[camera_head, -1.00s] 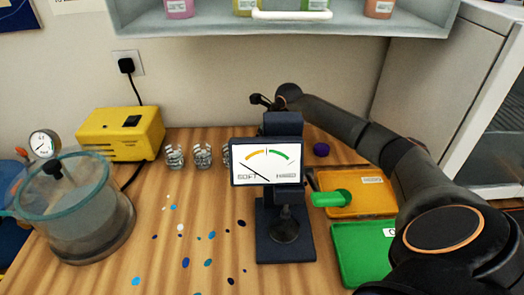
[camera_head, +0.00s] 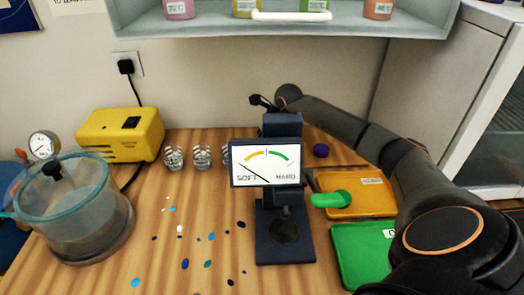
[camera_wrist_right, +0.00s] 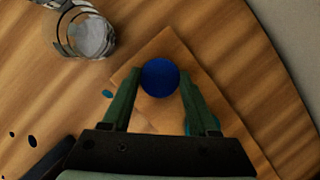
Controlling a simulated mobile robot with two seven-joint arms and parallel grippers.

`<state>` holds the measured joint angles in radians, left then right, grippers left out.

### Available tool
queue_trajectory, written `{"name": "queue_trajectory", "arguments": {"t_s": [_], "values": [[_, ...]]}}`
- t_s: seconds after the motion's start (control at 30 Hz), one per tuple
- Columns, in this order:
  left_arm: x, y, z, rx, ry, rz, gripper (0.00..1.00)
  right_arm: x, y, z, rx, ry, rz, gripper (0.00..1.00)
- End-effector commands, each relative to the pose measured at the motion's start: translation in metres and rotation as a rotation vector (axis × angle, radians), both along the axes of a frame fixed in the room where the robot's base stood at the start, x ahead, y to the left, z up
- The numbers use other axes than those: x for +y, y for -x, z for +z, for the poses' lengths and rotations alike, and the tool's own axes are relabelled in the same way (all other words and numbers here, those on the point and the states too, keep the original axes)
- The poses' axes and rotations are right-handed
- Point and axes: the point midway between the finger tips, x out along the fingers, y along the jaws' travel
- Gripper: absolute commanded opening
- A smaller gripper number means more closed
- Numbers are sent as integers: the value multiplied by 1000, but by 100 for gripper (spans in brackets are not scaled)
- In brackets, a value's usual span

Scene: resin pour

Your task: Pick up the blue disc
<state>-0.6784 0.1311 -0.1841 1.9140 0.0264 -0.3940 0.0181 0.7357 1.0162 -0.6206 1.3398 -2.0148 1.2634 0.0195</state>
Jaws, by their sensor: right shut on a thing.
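The blue disc (camera_wrist_right: 160,77) sits between the fingertips of my right gripper (camera_wrist_right: 157,92) in the right wrist view, over a light brown square (camera_wrist_right: 192,62). My right gripper is shut on it. I cannot tell whether the disc still touches the square. In the head view my right arm reaches in from the right, behind the hardness gauge (camera_head: 265,163). My left gripper is in neither current view.
The gauge's needle points toward SOFT. An orange tray (camera_head: 375,205) and a green tray (camera_head: 350,265) lie right of it. Small glass cups (camera_head: 202,157) stand behind. A glass vacuum chamber (camera_head: 75,225) and yellow box (camera_head: 120,133) are left. Small coloured spots dot the table.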

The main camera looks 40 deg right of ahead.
Motion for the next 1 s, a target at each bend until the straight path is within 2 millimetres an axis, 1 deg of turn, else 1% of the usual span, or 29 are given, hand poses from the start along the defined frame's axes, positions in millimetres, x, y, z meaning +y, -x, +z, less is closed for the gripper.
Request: {"name": "queue_trajectory", "arguments": {"t_s": [0.07,0.17,0.5,0.6,0.73,1.0], "values": [[0,0,0,0,0,0,50,0,0,2,-1,1,0,6],[0,0,-1,0,0,0,50,-1,-1,12,-5,0,0,6],[0,0,-5,-1,0,0,50,0,-1,78,-6,0,0,6],[0,0,-5,-1,0,0,50,0,-1,91,-4,0,0,6],[0,0,-5,-1,0,0,50,0,0,99,-1,0,0,6],[0,-1,-5,-2,0,0,50,0,0,100,0,0,0,6]]}}
